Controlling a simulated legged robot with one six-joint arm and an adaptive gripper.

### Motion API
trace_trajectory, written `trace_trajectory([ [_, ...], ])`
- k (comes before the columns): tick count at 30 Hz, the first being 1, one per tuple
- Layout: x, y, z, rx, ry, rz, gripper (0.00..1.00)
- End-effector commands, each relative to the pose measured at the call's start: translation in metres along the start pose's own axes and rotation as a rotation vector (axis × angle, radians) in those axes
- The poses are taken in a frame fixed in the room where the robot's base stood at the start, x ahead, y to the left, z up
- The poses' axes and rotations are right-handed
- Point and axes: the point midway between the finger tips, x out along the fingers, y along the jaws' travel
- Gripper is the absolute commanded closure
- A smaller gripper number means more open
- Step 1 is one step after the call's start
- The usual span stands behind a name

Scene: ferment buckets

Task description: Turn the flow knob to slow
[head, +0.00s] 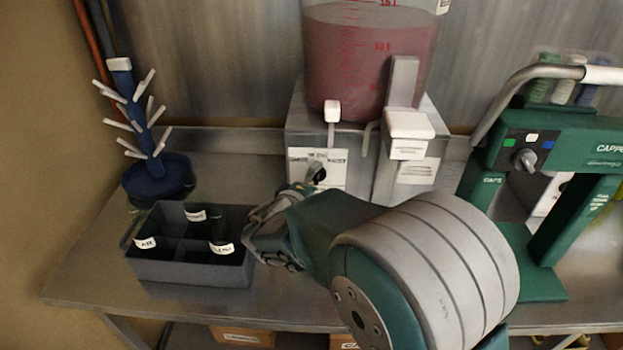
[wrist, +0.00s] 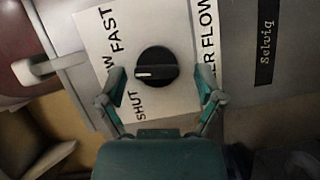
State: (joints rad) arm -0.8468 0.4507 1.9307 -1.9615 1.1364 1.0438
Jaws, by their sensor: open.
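The flow knob (wrist: 157,66) is round and black with a white pointer line. In the wrist view the line points left, toward the part of the label where a "W" shows, between SHUT and FAST. The white label plate (wrist: 170,20) carries these words; part of its text is hidden behind my finger. In the head view the knob (head: 316,173) sits on the front of the metal stand, below the bucket. My gripper (wrist: 162,78) is open, with one finger left and one right of the knob. Gaps show on both sides, and I cannot tell its depth.
A clear bucket of red liquid (head: 365,60) stands on the metal stand (head: 300,120). A dark divided box (head: 190,270) and a blue bottle tree (head: 155,175) are at left. A green capper (head: 545,200) stands at right. My arm covers the bench's middle.

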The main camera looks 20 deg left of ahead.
Motion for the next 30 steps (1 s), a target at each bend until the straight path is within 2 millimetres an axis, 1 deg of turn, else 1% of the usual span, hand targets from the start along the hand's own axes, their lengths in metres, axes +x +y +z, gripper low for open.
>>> trace_trajectory([
  [7,0.0006,-0.0022,-0.0048,-0.005,0.001,0.001,0.14],
  [8,0.0004,-0.0027,-0.0053,-0.006,0.001,0.001,0.23],
  [9,0.0003,-0.0029,-0.0055,-0.006,0.001,0.001,0.41],
  [11,0.0003,-0.0029,-0.0055,-0.006,0.001,0.001,0.67],
  [12,0.0003,-0.0029,-0.0055,-0.006,0.001,0.001,0.85],
  [13,0.0003,-0.0029,-0.0055,-0.006,0.001,0.000,0.96],
  [19,-0.0001,-0.0041,-0.0061,-0.015,0.004,0.000,0.96],
  [25,-0.0002,-0.0060,-0.0057,-0.138,0.004,0.049,0.96],
  [30,-0.0002,-0.0058,-0.0054,-0.170,0.004,0.063,0.96],
])
